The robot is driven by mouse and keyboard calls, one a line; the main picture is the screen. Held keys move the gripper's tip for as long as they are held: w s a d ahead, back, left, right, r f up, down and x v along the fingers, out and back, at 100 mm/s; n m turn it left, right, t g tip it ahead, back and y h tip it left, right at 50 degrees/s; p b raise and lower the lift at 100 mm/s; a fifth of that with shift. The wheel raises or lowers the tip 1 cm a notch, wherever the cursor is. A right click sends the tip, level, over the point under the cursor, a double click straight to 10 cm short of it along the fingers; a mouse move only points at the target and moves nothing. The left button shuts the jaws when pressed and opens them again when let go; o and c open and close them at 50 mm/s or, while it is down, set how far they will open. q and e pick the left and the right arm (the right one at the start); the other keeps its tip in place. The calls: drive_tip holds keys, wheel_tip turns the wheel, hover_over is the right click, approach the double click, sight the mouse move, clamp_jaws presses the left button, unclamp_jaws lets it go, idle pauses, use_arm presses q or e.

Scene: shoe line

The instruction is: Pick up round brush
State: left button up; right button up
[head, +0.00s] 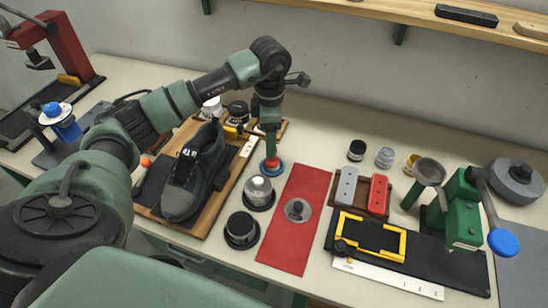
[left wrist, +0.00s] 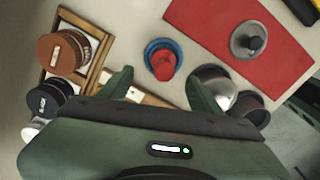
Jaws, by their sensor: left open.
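A small round piece with a blue disc base and red handle, which looks like the round brush (head: 273,168), stands on the table between the wooden shoe tray and the red mat. It also shows in the left wrist view (left wrist: 163,63), upright and apart from both fingers. My left gripper (head: 268,130) points down above it. In the left wrist view my left gripper (left wrist: 161,92) is open and empty, its fingers spread to either side below the brush in the picture. My right gripper is in neither view.
A black shoe (head: 192,178) sits on the wooden tray (head: 228,180) left of the brush. Two round pots, one silver-topped (head: 259,190) and one black (head: 241,229), stand close in front. A grey knobbed disc (head: 297,210) lies on the red mat (head: 290,240). Jars (head: 238,110) stand behind.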

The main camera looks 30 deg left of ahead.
use_arm(q)
drive_tip(key=f+p, duration=0.1)
drive_tip(key=f, duration=0.3)
drive_tip(key=f+p, duration=0.1)
drive_tip(key=f, duration=0.1)
drive_tip(key=shift+s+d+f+p, duration=0.1)
drive_tip(key=shift+d+f+p, duration=0.15)
drive_tip(key=shift+d+p, duration=0.1)
drive_tip(key=shift+f, duration=0.3)
clamp_jaws()
drive_tip(key=shift+r, duration=0.15)
drive_tip(key=shift+r, duration=0.6)
wheel_tip(320, 180, up, 19)
drive_tip(key=b, duration=0.3)
drive_tip(key=shift+f, duration=0.2)
